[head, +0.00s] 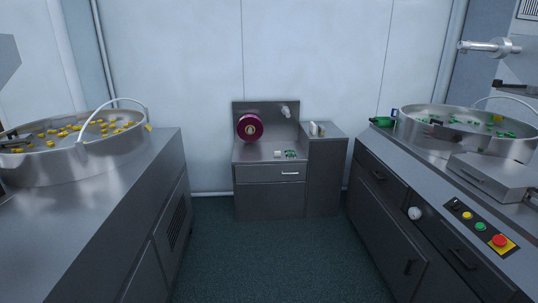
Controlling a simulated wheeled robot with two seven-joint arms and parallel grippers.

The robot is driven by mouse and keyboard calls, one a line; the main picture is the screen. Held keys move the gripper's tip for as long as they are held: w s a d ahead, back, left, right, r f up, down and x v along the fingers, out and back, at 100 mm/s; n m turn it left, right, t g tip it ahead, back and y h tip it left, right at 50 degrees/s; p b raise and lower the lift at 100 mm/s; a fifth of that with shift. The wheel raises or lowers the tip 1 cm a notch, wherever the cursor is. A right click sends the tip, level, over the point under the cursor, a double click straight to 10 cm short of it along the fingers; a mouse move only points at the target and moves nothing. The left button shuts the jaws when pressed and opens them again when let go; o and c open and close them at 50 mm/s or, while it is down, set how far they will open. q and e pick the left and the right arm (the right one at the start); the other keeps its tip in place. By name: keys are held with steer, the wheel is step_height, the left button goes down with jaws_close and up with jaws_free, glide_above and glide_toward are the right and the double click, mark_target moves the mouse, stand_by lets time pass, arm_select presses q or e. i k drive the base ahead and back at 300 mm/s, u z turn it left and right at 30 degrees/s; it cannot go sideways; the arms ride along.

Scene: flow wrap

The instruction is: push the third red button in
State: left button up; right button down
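One red button (500,240) shows, a mushroom-shaped knob on a yellow plate. It sits at the near end of a black control panel (490,229) on the right machine. A green button (480,226) and a small yellow button (467,215) are farther along the same panel. A small dark switch on a pale plate is at the panel's far end. I see no other red button clearly in this view. Neither of my grippers can be made out in the head view.
The right grey cabinet (400,181) carries a round metal bowl (465,137) with green pieces. A left cabinet (95,215) carries a bowl (85,160) of yellow pieces. A counter (262,156) with a magenta reel (250,127) stands at the back. The floor (265,260) between is clear.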

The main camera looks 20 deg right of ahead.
mark_target(499, 240)
steer(key=z, duration=0.15)
steer(key=i, duration=1.9)
steer(key=z, duration=1.55)
steer(key=i, duration=1.1)
steer(key=z, duration=1.25)
steer(key=i, duration=0.25)
steer(key=z, duration=0.1)
